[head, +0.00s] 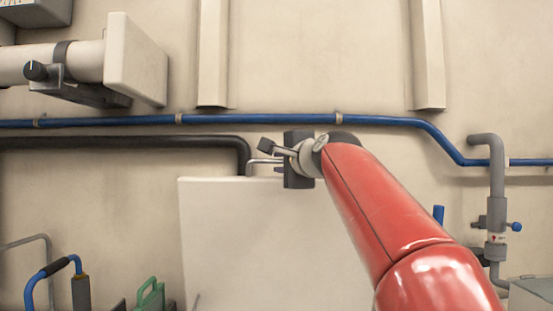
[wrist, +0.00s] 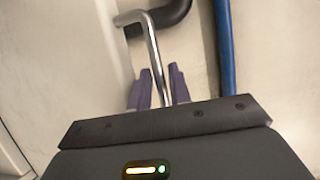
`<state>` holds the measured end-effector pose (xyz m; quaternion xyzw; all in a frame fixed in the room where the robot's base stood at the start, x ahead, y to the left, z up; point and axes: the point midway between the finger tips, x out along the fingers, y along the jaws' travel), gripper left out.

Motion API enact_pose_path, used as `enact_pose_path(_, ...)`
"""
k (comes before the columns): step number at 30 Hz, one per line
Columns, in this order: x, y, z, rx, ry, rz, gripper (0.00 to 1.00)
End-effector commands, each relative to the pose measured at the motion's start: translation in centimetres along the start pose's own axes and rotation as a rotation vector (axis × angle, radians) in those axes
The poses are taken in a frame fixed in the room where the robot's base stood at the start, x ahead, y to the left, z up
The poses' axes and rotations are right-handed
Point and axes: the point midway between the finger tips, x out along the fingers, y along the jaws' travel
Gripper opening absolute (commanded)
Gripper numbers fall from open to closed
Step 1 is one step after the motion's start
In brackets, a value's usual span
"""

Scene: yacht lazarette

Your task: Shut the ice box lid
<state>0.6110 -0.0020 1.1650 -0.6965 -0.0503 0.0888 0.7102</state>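The ice box lid (head: 270,240) is a pale, flat panel standing upright against the wall in the head view. A bent metal handle (head: 262,162) shows at its upper edge; it also shows in the wrist view (wrist: 154,50). My gripper (wrist: 160,88) is at this handle, with its purple fingers close on both sides of the bar. It looks shut on the handle. In the head view my red arm hides part of the lid's right side. The ice box opening is not visible.
A blue pipe (head: 110,122) and a black hose (head: 120,142) run along the wall behind the lid. A grey pipe with a valve (head: 496,215) stands at right. A green object (head: 150,296) and a blue-and-black hose (head: 50,270) are at lower left.

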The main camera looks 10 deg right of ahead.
Motion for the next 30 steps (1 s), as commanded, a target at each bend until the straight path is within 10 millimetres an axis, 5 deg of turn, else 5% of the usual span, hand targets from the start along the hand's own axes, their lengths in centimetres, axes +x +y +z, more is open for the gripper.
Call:
enact_pose_path(6, 2.4, -0.1, 0.0, -0.002, 0.000, 0.001, 0.20)
enact_pose_path(15, 2.7, 0.0, 0.0, -0.003, 0.000, 0.000, 0.20)
enact_pose_path(21, 2.7, 0.0, 0.0, -0.003, 0.001, 0.000, 0.00)
enact_pose_path(30, 2.6, 0.1, 0.0, -0.003, 0.001, 0.000, 0.00)
